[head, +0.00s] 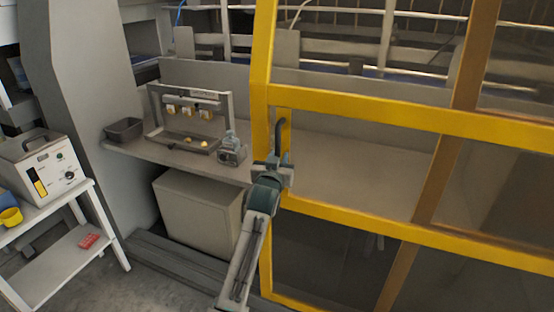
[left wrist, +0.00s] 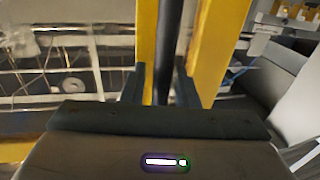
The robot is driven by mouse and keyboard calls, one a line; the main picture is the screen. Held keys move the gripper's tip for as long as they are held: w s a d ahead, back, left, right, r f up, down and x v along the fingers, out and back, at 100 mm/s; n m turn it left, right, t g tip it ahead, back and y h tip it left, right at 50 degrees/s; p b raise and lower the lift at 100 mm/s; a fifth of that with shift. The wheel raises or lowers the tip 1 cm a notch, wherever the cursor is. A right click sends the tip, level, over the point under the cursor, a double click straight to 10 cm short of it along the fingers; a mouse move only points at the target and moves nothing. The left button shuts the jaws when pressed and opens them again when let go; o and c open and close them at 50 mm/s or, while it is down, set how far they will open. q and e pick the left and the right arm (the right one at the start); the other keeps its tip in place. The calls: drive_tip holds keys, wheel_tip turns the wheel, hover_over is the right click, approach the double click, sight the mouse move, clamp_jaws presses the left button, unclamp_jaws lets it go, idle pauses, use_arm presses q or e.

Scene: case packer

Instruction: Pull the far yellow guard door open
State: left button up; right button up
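The yellow guard door (head: 345,105) fills the right half of the head view, with clear panels between its yellow bars. A dark upright handle (head: 281,125) is on its left post. My left gripper (head: 277,165) is at the lower part of this handle. In the left wrist view, the handle (left wrist: 169,45) runs between the two fingers of my left gripper (left wrist: 160,82). A strip of yellow shows between the left finger and the handle, so the fingers look open around it. Whether they touch it is unclear. My right gripper is out of view.
Left of the door, a grey bench (head: 165,152) holds a dark tray (head: 124,130), a frame with small yellowish pieces (head: 190,110) and a small grey device (head: 232,150). A white cart (head: 60,262) with a control box (head: 45,165) stands at far left.

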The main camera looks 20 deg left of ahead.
use_arm(q)
drive_tip(key=shift+o, duration=0.3)
drive_tip(key=shift+s+d+f, duration=0.1)
drive_tip(key=s+d+b, duration=0.1)
drive_tip(key=s+b, duration=0.2)
drive_tip(key=s, duration=0.7)
drive_tip(key=shift+s+d, duration=0.2)
drive_tip(key=shift+s, duration=0.1)
